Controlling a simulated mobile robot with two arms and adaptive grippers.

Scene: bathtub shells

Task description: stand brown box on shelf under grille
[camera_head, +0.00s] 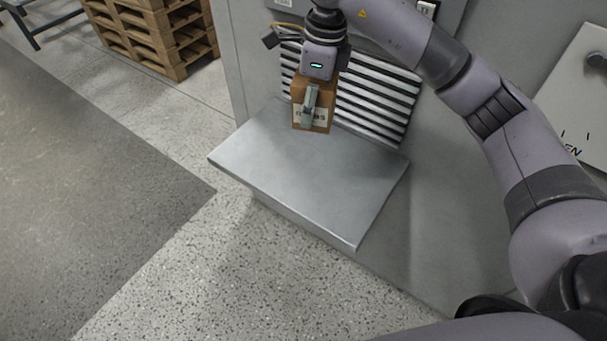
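The brown box (325,115) is a small upright carton with dark print low on its front. My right gripper (310,103) comes down on it from above, and one finger lies across its front face. The gripper is shut on the box; the other finger is hidden behind it. The shelf (285,175) is a bare grey metal plate under the slatted grille (375,105). The box is over the back part of the shelf, close in front of the grille. I cannot tell whether its bottom touches the shelf. My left gripper is not in view.
The grille is set in a grey cabinet wall (440,190). A white panel (575,90) is on the right. Wooden pallets (155,35) are stacked at the upper left. The front and left of the shelf are clear, and the floor before it is open.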

